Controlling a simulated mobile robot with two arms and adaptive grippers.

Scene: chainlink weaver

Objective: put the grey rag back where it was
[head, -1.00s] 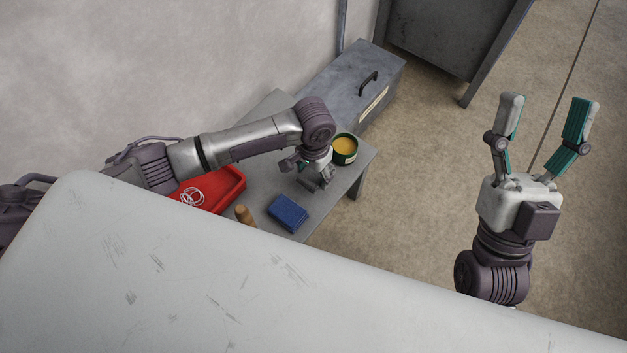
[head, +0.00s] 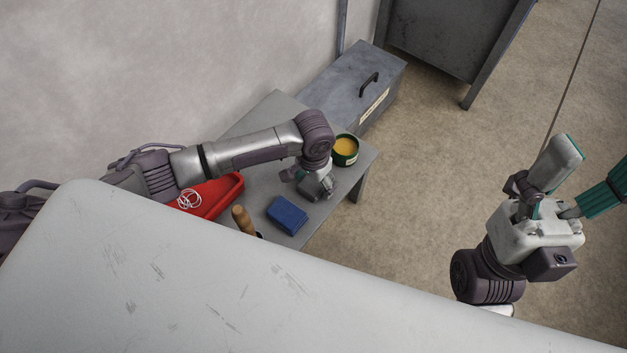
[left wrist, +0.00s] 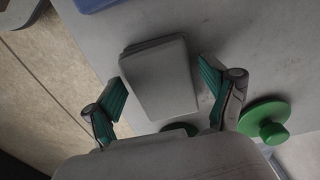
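The grey rag (left wrist: 160,78) is a folded pad and shows in the left wrist view, over the grey table top. My left gripper (left wrist: 163,85) has its two fingers spread on either side of it, with gaps between fingers and rag. In the head view my left gripper (head: 318,186) is low over the right part of the table (head: 268,112), beside a folded blue cloth (head: 288,215). It largely hides the rag there. My right gripper (head: 597,160) is open and empty, off to the right over the floor.
A green tin with yellow contents (head: 345,150) stands close behind my left gripper. A red tray (head: 229,188) with white loops and a wooden handle (head: 243,219) are to the left. A grey toolbox (head: 335,85) is at the back. A green knobbed disc (left wrist: 268,121) shows near the left fingers.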

